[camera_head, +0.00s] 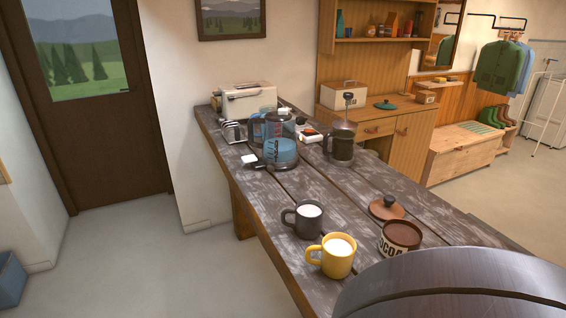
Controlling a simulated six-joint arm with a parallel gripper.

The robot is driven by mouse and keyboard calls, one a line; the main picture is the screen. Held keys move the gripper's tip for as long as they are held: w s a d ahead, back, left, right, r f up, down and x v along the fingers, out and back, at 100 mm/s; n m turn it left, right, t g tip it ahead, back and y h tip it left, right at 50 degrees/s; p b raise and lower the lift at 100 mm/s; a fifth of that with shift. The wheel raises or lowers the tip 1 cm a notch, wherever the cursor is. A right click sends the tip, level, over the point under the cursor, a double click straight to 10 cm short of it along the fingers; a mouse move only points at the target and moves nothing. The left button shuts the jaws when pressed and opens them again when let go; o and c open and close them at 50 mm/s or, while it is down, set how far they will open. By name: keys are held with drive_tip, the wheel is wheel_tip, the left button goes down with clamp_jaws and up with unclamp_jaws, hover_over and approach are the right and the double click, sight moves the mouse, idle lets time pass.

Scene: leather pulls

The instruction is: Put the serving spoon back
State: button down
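I cannot make out a serving spoon in this view. My gripper is not in view either, so its hold on anything is hidden. An open cocoa tin (401,239) stands near the front of the plank table (345,195), its round wooden lid (386,207) lying just behind it. A yellow mug (337,256) and a dark mug (306,216), both with a white filling, stand to the left of the tin.
A blue-tinted kettle (280,152), a French press (341,144) and a toaster (247,99) crowd the far table end. A large dark rounded shape (450,285), which I cannot identify, hides the near right corner. The table middle is clear.

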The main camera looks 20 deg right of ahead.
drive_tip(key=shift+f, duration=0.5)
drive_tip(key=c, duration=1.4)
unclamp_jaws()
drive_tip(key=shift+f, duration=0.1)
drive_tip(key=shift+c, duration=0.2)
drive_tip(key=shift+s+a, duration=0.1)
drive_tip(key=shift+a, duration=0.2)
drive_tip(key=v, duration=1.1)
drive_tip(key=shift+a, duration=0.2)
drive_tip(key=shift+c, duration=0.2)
